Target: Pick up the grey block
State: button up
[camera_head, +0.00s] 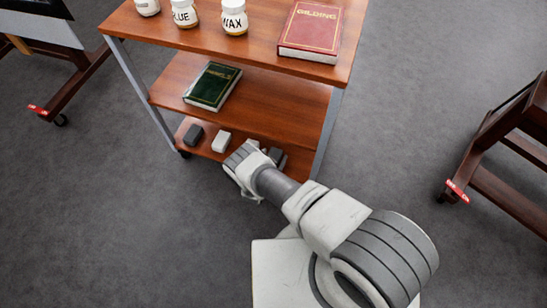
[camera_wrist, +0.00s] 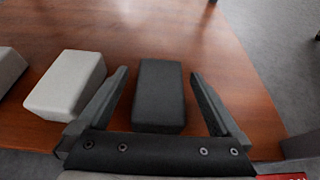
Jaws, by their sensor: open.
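A dark grey block (camera_wrist: 159,92) lies on the wooden shelf in the wrist view, between the two fingers of my gripper (camera_wrist: 159,74). The fingers are apart, one on each side of it, and a gap shows on each side. I cannot tell how high the fingers are relative to the block. In the head view a dark block (camera_head: 278,156) shows partly behind my gripper on the low shelf. Another dark grey block (camera_head: 193,135) lies at the left of that shelf.
A whitish block (camera_wrist: 66,84) lies just left of my gripper, with another block (camera_wrist: 8,68) cut off at the edge. The shelf above holds a green book (camera_head: 213,86). The cart's top (camera_head: 259,47) carries jars and a red book (camera_head: 311,29). Metal legs (camera_head: 327,133) flank the shelves.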

jog(key=shift+c, duration=0.3)
jog(key=c, duration=1.3)
jog(key=shift+r, duration=0.15)
